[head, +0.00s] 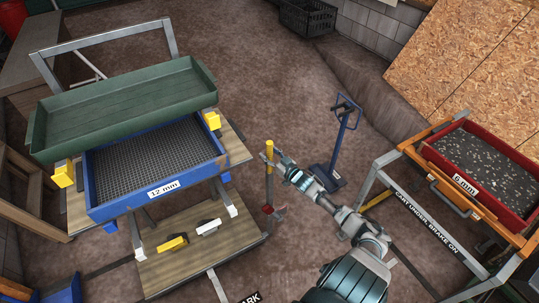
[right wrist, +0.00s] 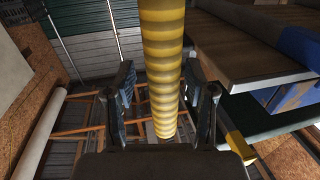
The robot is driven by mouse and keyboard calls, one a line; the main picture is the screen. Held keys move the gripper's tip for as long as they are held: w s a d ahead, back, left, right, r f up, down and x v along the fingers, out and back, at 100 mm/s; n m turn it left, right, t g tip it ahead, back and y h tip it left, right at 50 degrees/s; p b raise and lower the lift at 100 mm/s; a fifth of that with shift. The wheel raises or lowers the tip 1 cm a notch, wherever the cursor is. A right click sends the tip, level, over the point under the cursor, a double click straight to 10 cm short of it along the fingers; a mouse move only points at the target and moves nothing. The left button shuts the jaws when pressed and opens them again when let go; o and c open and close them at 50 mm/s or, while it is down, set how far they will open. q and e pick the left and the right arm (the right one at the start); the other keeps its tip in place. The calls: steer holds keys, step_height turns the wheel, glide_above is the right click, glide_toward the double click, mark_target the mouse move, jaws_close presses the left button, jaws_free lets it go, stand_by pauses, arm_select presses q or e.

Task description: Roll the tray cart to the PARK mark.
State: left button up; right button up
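The tray cart, with wooden decks (head: 195,243), stands at left and carries a blue 12 mm sieve (head: 158,190) and a long green tray (head: 125,108). A yellow upright grip (head: 269,150) is at the cart's right side; in the right wrist view this ribbed yellow grip (right wrist: 163,70) runs between my fingers. My right gripper (head: 279,160) is open beside the grip; its fingers (right wrist: 158,95) stand apart, with a visible gap on the left. Contact cannot be told. A floor label ending in "ARK" (head: 249,298) is cut off at the bottom edge. My left gripper is out of view.
An orange-topped stand (head: 410,152) at right holds a red 6 mm tray (head: 452,136) of dark soil; its frame reads "CART UNDER, BRAKE ON". A black crate (head: 307,17) is at the back.

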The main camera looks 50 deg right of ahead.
steer(key=s, duration=1.2)
steer(key=shift+a, duration=0.45)
steer(key=shift+w+f, duration=0.1)
steer(key=shift+f, duration=0.05)
